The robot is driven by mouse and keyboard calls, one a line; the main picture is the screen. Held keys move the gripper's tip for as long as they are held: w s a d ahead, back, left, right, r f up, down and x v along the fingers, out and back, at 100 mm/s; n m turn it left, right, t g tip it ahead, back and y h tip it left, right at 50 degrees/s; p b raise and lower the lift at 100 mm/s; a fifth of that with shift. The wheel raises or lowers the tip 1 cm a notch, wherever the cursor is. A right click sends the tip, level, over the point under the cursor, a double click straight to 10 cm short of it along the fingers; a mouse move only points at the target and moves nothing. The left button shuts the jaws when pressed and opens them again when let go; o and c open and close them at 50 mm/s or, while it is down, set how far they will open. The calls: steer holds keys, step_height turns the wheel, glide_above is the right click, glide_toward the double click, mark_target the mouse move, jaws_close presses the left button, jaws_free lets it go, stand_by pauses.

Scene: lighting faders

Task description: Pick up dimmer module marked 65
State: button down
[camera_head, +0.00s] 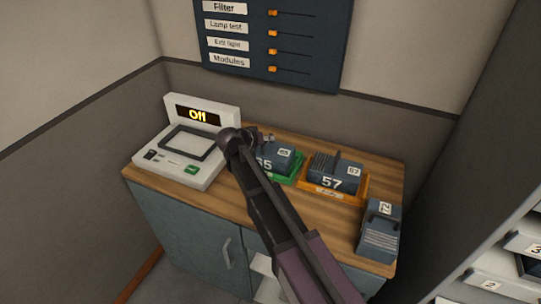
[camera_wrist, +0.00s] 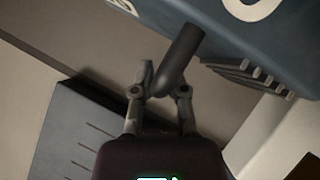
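The dimmer module marked 65 (camera_head: 282,158) is a blue-grey block in the green tray (camera_head: 295,177) on the wooden cabinet top. My arm covers part of its front and label. My gripper (camera_head: 266,138) is at the module's back left, small and partly hidden in the head view. In the wrist view, a dark rounded bar (camera_wrist: 181,58) stands between my gripper's fingers (camera_wrist: 162,80). A blue-grey body with white marking and fins (camera_wrist: 285,50) is beyond it. I cannot tell whether the fingers press on the bar.
Module 57 (camera_head: 335,175) sits in an orange tray (camera_head: 355,190) to the right. Module 72 (camera_head: 381,230) stands at the cabinet's right front. A white console (camera_head: 178,155) with a display reading "Off" is at left. A fader panel (camera_head: 270,45) hangs on the wall behind.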

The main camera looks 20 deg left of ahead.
steer(key=shift+r, duration=0.15)
stand_by(0.4)
steer(key=shift+r+p, duration=1.55)
steer(key=shift+p, duration=0.2)
steer(key=shift+s+r, duration=0.1)
steer(key=shift+r, duration=0.1)
steer(key=s+d+r+p, duration=0.1)
steer(key=s+d, duration=0.2)
steer(key=s, duration=1.2)
steer(key=shift+s, duration=0.25)
steer(key=shift+r, duration=0.1)
steer(key=shift+p, duration=0.3)
